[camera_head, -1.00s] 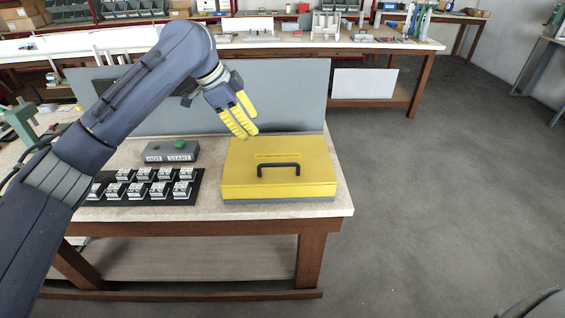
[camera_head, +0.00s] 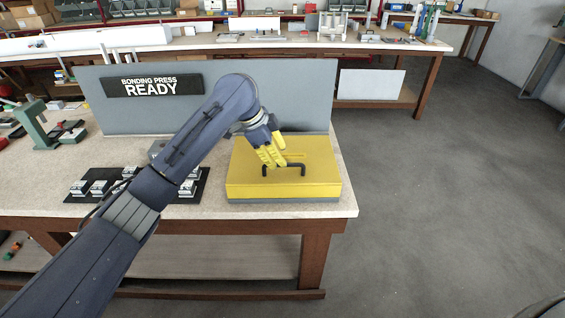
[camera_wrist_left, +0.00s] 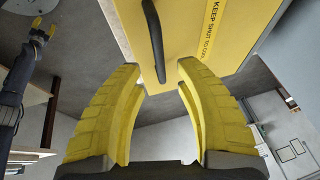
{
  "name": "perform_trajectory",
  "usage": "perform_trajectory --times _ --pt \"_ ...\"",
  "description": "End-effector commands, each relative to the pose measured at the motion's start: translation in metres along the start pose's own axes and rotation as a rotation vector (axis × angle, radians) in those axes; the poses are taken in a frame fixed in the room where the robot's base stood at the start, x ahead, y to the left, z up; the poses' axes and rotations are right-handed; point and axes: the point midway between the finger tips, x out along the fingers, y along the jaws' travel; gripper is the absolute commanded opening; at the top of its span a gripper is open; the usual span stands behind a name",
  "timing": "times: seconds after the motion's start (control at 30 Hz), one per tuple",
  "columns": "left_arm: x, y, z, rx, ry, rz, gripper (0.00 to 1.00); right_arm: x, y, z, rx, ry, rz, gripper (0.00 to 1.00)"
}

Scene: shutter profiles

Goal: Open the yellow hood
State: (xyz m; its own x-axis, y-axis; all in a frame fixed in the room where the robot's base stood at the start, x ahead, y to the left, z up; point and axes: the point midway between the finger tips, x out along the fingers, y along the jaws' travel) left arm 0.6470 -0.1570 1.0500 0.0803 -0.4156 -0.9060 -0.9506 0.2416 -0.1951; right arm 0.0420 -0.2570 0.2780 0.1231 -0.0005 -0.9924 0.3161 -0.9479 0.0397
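The yellow hood (camera_head: 310,184) is a closed, flat box lid on the right end of the workbench. Its black handle (camera_head: 284,170) stands up from the top near the front. My left gripper (camera_head: 275,162) is over the hood, right at the handle. In the left wrist view the two yellow fingers (camera_wrist_left: 162,85) are apart, and the black handle (camera_wrist_left: 154,40) shows just beyond the gap between their tips. I see no finger closed on it. My right gripper is not in the head view; an arm with a yellow-tipped gripper (camera_wrist_left: 42,32) shows at the left of the wrist view.
A grey panel (camera_head: 300,100) stands behind the hood, with a sign (camera_head: 152,86) reading "BONDING PRESS READY". A black tray (camera_head: 200,190) of small metal parts lies left of the hood, partly behind my arm. A green press (camera_head: 32,125) stands farther left.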

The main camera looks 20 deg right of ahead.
Motion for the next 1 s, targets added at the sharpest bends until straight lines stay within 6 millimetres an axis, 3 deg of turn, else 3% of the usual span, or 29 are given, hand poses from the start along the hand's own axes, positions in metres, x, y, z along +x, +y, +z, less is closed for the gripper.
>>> perform_trajectory --times 0.3,0.8,1.0 --pt "0.033 0.000 0.000 -0.001 0.000 0.001 0.34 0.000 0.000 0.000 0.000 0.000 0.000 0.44" --pt "0.040 0.000 0.000 0.000 0.000 0.000 0.36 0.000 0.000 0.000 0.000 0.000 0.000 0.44" --pt "0.040 0.000 0.000 0.000 0.000 0.000 0.13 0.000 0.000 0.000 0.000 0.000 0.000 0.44"
